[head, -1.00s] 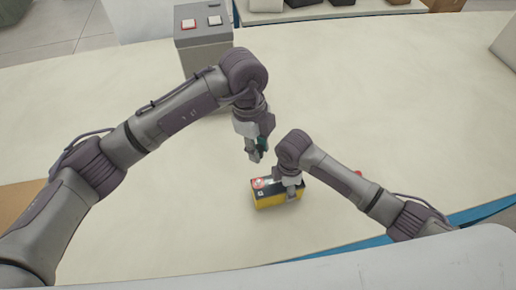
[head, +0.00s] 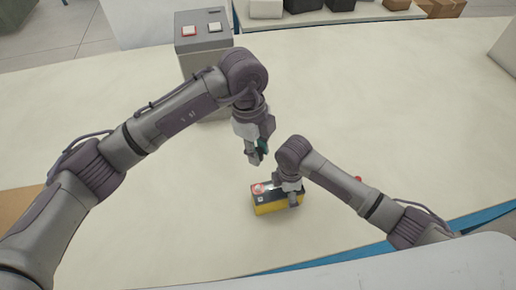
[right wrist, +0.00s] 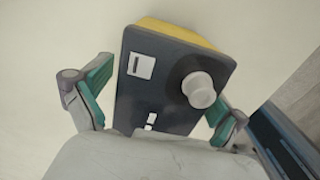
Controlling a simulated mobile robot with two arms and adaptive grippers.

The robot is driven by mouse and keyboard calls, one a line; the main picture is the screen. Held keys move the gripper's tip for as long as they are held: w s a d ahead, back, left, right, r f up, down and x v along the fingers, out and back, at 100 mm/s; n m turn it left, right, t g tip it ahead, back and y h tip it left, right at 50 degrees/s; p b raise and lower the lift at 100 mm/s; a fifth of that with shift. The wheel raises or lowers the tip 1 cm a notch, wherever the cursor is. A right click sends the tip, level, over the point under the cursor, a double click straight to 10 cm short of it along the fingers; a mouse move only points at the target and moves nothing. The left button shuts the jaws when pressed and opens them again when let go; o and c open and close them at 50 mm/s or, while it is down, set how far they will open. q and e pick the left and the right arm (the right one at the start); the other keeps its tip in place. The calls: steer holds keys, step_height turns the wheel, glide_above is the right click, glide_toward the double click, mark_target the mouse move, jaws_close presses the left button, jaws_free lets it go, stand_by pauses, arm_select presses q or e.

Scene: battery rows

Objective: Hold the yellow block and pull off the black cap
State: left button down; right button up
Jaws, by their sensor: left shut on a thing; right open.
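The yellow block (head: 268,208) with its dark top stands on the pale table in the head view. In the right wrist view its dark top (right wrist: 145,100) shows a round whitish post (right wrist: 200,90) in a dark ring, a white label and small pale marks. My right gripper (head: 291,199) is open over the block's right part; in the wrist view its green-padded fingers (right wrist: 158,103) stand either side of it. My left gripper (head: 256,158) is shut above and behind the block, apart from it. What it holds, seemingly the black cap, is too small to make out.
A grey box (head: 205,55) with a red and a white button stands at the back. The table right of the grey box is clear. A blue strip (head: 340,257) runs along the near edge.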

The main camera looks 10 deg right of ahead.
step_height(320, 180, up, 12)
steer(key=shift+r, duration=0.1)
stand_by(0.5)
stand_by(0.4)
